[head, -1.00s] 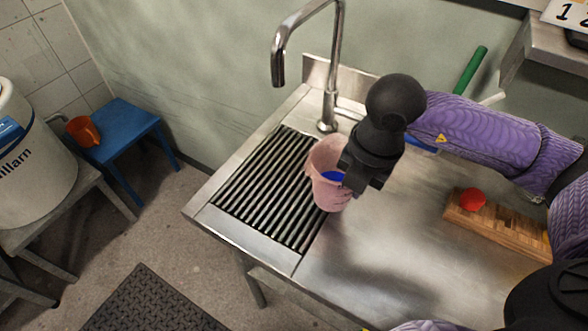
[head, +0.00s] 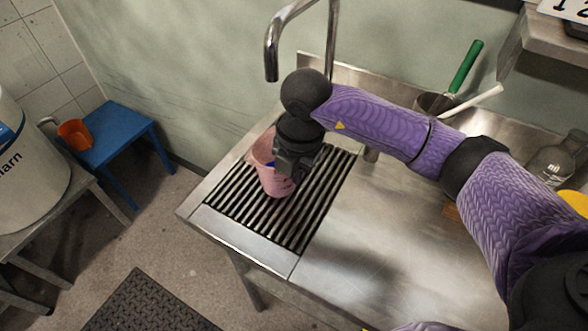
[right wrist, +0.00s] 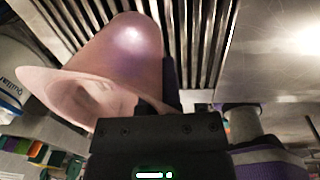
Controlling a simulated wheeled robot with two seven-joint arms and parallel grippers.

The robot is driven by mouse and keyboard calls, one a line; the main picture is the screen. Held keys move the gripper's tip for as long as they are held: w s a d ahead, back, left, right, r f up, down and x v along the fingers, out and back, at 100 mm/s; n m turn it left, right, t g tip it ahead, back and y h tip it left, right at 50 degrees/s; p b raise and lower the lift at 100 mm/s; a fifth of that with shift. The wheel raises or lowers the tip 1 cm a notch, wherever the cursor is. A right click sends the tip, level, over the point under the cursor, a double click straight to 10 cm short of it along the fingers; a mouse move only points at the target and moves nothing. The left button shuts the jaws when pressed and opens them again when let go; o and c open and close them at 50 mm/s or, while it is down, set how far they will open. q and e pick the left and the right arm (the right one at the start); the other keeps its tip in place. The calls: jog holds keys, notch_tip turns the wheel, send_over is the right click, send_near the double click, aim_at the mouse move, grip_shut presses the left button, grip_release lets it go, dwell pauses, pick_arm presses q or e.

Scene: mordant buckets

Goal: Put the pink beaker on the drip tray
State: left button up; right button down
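The pink beaker (head: 268,178) is over the slatted drip tray (head: 312,215), near its middle; a patch of blue shows inside it. It also shows in the right wrist view (right wrist: 135,55), close to the gripper, with the slats behind it. My right gripper (head: 286,176) is shut on the beaker's right side; its fingertips are mostly hidden. I cannot tell whether the beaker's base touches the slats. My left gripper is not in view.
A tall metal tap (head: 333,60) stands behind the tray. The steel counter (head: 375,245) right of the tray is clear in front. A pot with a green-handled tool (head: 466,65) stands at the back right. An orange cup (head: 75,134) sits on a blue stool (head: 115,135).

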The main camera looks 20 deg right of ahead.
jog(key=shift+f, duration=0.1)
jog(key=c, duration=0.8)
grip_release()
jog(key=r+p, duration=0.1)
jog(key=r, duration=0.3)
jog(key=r+p, duration=0.1)
jog(key=r, duration=0.3)
jog(key=s+r+p, duration=0.1)
jog(key=r, duration=0.3)
jog(key=shift+d+r, duration=0.1)
jog(key=shift+d, duration=0.25)
